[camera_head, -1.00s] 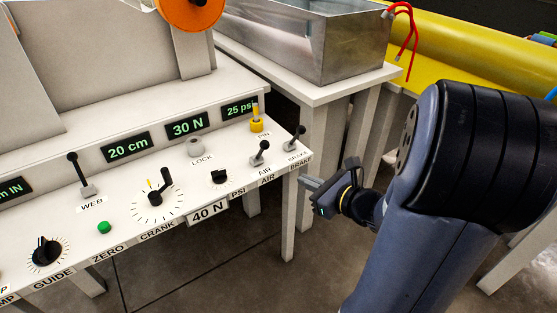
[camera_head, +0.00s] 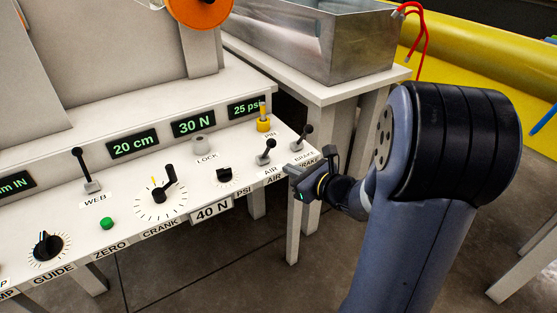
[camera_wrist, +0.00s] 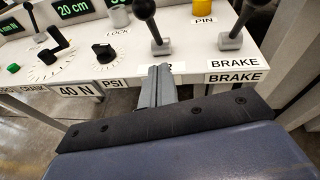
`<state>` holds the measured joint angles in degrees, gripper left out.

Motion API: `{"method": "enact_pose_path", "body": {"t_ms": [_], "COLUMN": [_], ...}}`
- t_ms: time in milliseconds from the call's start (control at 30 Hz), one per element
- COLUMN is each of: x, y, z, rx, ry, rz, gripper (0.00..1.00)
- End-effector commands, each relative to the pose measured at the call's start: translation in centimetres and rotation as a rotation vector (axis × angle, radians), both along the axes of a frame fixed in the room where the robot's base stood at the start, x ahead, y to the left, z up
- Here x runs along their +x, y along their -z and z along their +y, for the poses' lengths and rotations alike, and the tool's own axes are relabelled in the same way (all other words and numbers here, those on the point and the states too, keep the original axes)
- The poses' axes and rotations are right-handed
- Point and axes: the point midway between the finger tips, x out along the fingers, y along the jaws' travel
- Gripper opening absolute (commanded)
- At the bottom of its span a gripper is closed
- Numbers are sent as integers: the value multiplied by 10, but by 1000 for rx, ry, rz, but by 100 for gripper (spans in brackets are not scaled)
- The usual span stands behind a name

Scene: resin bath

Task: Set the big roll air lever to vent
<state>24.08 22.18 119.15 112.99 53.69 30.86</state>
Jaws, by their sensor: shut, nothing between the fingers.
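The air lever (camera_head: 265,153) is a short black-knobbed lever on a grey base near the right end of the white panel, above an AIR label. In the head view it leans up and to the right. My gripper (camera_head: 291,168) is at the panel's front right edge, just below and right of this lever, apart from it. In the wrist view the shut, empty fingers (camera_wrist: 161,70) point at the base of the air lever (camera_wrist: 155,32) and partly cover its label. I see no vent marking.
The brake lever (camera_head: 304,136) stands close on the right of the air lever. The yellow pin (camera_head: 263,124) is behind, and the small black PSI knob (camera_head: 224,174) is to the left. A metal tank (camera_head: 350,50) stands on a table behind. Open floor lies in front.

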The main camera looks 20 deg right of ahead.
Motion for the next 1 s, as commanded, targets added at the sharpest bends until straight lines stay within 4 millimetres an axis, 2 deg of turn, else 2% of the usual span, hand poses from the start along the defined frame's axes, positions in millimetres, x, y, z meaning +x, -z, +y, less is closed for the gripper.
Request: {"method": "enact_pose_path", "body": {"t_ms": [100,200,333,1000], "x": [20,31,41,46], "y": [7,-6,-12,-19], "z": [11,18,23,26], "rx": [0,-3,-2,-6], "ry": [-4,-3,-1,2], "rz": [-1,-3,-2,13], "gripper": [0,0,0,0]}}
